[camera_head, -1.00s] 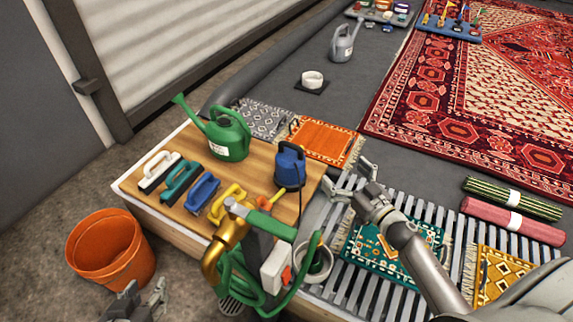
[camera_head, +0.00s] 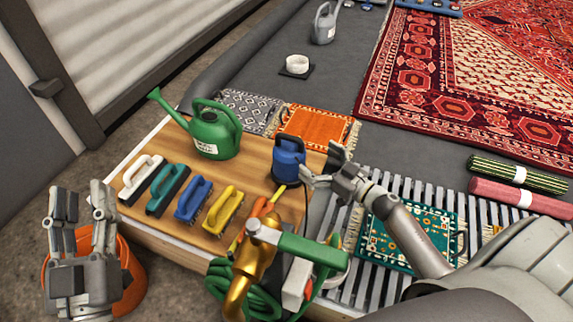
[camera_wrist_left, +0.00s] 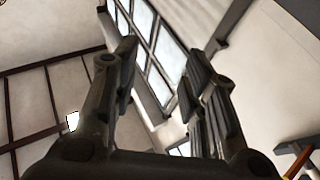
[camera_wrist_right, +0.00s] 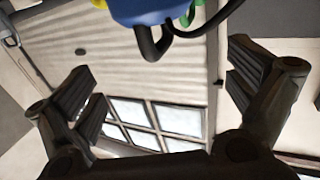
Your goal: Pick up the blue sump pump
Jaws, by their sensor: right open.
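The blue sump pump (camera_head: 288,163) stands upright on the wooden bench top (camera_head: 255,180), with a dark handle on top and a yellow outlet low at its front. My right gripper (camera_head: 322,167) is open just right of the pump, its fingers pointing towards it. In the right wrist view the pump (camera_wrist_right: 150,12) shows at the top edge, beyond the open fingers (camera_wrist_right: 160,90), with its dark handle hanging into the gap. No grip on it shows. My left gripper (camera_head: 82,205) is open and empty, raised above the orange bucket; its fingers (camera_wrist_left: 155,85) also show in the left wrist view.
A green watering can (camera_head: 212,135) and several brushes (camera_head: 190,198) stand left of the pump. A brass tap (camera_head: 250,265) with a green hose is in front. The orange bucket (camera_head: 130,275) is at left. Slats with a green rug (camera_head: 425,235) lie right.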

